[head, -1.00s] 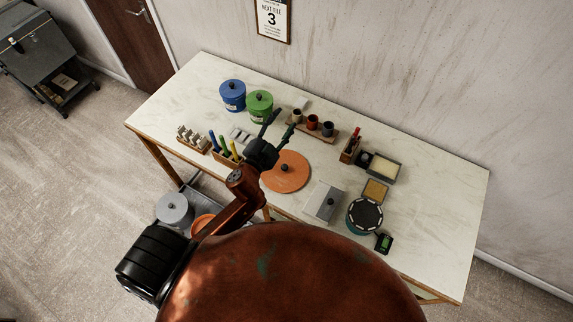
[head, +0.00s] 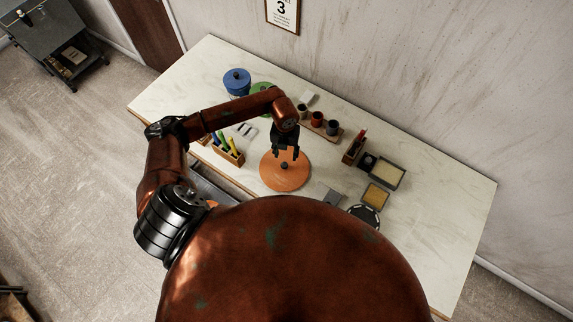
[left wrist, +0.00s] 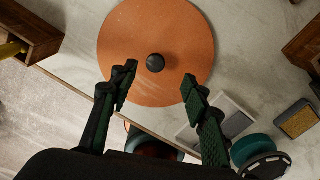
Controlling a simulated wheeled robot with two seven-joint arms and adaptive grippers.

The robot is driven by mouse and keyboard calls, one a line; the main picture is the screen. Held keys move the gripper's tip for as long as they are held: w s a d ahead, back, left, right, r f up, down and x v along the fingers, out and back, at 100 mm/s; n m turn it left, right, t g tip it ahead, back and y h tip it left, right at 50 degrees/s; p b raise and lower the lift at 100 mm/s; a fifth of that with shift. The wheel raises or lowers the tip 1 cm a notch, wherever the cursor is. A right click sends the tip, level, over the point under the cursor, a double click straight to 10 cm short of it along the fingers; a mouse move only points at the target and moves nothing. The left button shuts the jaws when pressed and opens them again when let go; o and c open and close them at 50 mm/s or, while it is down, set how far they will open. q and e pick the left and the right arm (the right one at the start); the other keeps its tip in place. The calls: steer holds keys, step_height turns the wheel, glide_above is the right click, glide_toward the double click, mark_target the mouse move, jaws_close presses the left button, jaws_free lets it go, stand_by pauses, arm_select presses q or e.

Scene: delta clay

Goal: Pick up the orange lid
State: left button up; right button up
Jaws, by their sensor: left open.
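The orange lid (head: 279,176) is a flat round disc with a dark knob at its centre, lying on the white table. It also shows in the left wrist view (left wrist: 150,30), with its black knob (left wrist: 156,63) ahead of and between my fingers. My left gripper (head: 287,157) is above the lid, pointing down, with its fingers near the knob. In the left wrist view my left gripper (left wrist: 158,84) is open and empty, with one finger on each side of the knob's line. I cannot tell the exact height above the knob. My right gripper is not in view.
The table's right end is clear.

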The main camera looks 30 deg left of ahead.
mark_target(284, 165)
arm_select(q)
steer(key=shift+s+a+f, duration=0.1)
steer(key=shift+a+f, duration=0.2)
steer(key=shift+f, duration=0.15)
steer(key=f+p, duration=0.1)
steer(key=f, duration=0.3)
steer(key=f+p, duration=0.1)
steer(key=f, duration=0.1)
steer(key=shift+s+d+p, duration=0.15)
steer(key=shift+s+p, duration=0.2)
steer(key=shift+s, duration=0.05)
steer(key=shift+f, duration=0.35)
jaws_close()
